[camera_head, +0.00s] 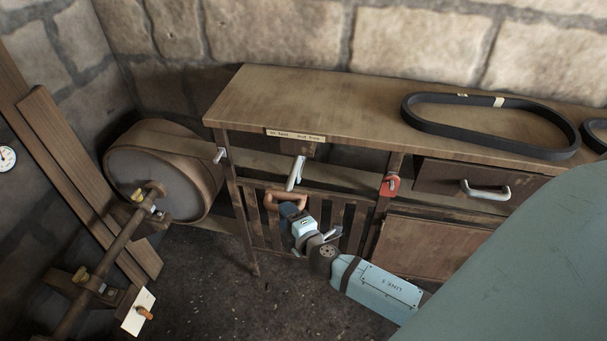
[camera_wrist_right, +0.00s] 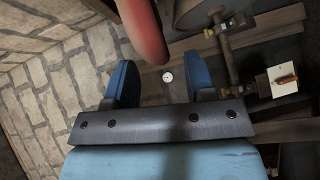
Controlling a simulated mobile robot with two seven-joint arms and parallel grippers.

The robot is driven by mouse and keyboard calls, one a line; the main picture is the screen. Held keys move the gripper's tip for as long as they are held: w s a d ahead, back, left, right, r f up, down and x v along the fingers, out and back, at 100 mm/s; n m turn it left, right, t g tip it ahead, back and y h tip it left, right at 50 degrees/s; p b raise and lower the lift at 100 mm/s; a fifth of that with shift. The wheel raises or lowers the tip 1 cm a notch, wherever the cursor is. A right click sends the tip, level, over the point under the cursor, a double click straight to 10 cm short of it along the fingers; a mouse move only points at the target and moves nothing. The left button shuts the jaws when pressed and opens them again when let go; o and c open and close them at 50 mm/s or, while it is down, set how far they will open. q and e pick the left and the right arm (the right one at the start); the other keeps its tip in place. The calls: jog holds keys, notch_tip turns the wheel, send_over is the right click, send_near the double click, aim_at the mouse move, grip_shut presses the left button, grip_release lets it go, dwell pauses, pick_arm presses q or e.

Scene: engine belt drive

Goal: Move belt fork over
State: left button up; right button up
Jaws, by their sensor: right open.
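A fork-like pale metal lever (camera_head: 296,173) hangs below the tabletop's front edge, and I take it to be part of the belt fork. A reddish-brown rounded handle (camera_head: 285,199) lies just below it; whether they join is hard to tell. My right gripper (camera_head: 291,209) is at this handle, in front of the slatted panel. In the right wrist view, its two blue fingers (camera_wrist_right: 151,82) stand apart. A red rounded bar (camera_wrist_right: 142,30) lies ahead of them, not clearly between them. My left gripper is not in view.
A wooden bench (camera_head: 345,100) bears a black belt (camera_head: 415,120). A label (camera_head: 295,135) is on its front edge. A red fitting (camera_head: 390,186) and a drawer handle (camera_head: 485,190) stick out right. A large drum (camera_head: 150,180) and shaft (camera_head: 105,250) stand left. The floor between is clear.

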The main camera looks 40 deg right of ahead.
jog(key=s+a+r+b, duration=0.1)
jog(key=s+b, duration=0.1)
jog(key=s, duration=0.9)
jog(key=shift+s+r+b, duration=0.3)
jog(key=shift+s+b, duration=0.05)
jog(key=shift+s, duration=0.05)
jog(key=s+a+f+m+g+y+p, duration=0.4)
jog(key=a+m, duration=0.4)
jog(key=m, duration=0.4)
notch_tip(320, 180, down, 2)
jog(key=shift+s+f+m+g+p, duration=0.1)
jog(key=shift+s+m+g+p, duration=0.2)
jog(key=shift+s+g+p, duration=0.55)
jog(key=shift+s+a, duration=0.1)
jog(key=shift+s, duration=0.1)
dwell(2.4)
